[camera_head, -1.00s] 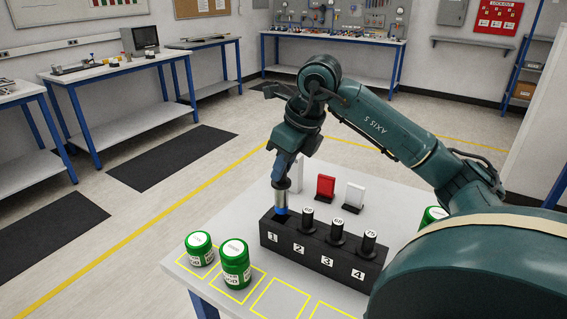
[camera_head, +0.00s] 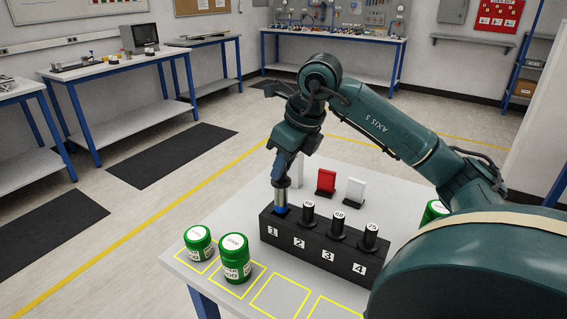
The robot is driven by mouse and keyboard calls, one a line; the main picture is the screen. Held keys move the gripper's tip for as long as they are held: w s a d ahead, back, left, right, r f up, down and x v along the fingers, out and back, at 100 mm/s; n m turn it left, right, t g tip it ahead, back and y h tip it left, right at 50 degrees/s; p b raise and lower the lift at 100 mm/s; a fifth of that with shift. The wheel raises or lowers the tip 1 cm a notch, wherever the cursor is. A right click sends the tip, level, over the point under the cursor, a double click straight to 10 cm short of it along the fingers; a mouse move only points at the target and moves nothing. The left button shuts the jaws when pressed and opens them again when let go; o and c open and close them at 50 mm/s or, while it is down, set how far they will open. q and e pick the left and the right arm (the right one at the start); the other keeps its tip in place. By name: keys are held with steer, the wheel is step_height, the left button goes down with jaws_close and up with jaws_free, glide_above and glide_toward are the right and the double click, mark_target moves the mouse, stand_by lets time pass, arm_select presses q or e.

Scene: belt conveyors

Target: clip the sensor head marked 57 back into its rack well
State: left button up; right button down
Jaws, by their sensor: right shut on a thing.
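The black rack (camera_head: 313,250) stands on the light table, with wells numbered 1 to 4 from left to right. Wells 2, 3 and 4 each hold an upright black sensor head with a white top label: one in well 2 (camera_head: 308,214), one in well 3 (camera_head: 338,225), one in well 4 (camera_head: 369,238). My right gripper (camera_head: 281,182) points down over well 1, shut on a silver sensor head with a blue lower end (camera_head: 281,210). That end is at the mouth of well 1; I cannot tell how deep. Its mark is hidden. My left gripper is out of view.
Two green jars, left (camera_head: 198,245) and right (camera_head: 234,260), stand by the table's front left edge near yellow outlines. Behind the rack are a red holder (camera_head: 325,183) and a white one (camera_head: 354,193). Another green jar (camera_head: 434,212) is partly behind my arm.

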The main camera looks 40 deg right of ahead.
mark_target(284, 181)
steer(key=shift+f+b, duration=1.05)
steer(key=shift+f, duration=0.15)
steer(key=shift+f, duration=0.1)
steer(key=shift+f+b, duration=0.25)
steer(key=shift+b, duration=0.05)
steer(key=shift+f+b, duration=0.9)
steer(key=shift+f, duration=0.15)
steer(key=shift+f, duration=0.2)
steer(key=shift+f+b, duration=0.85)
steer(key=shift+f, duration=0.2)
stand_by(0.3)
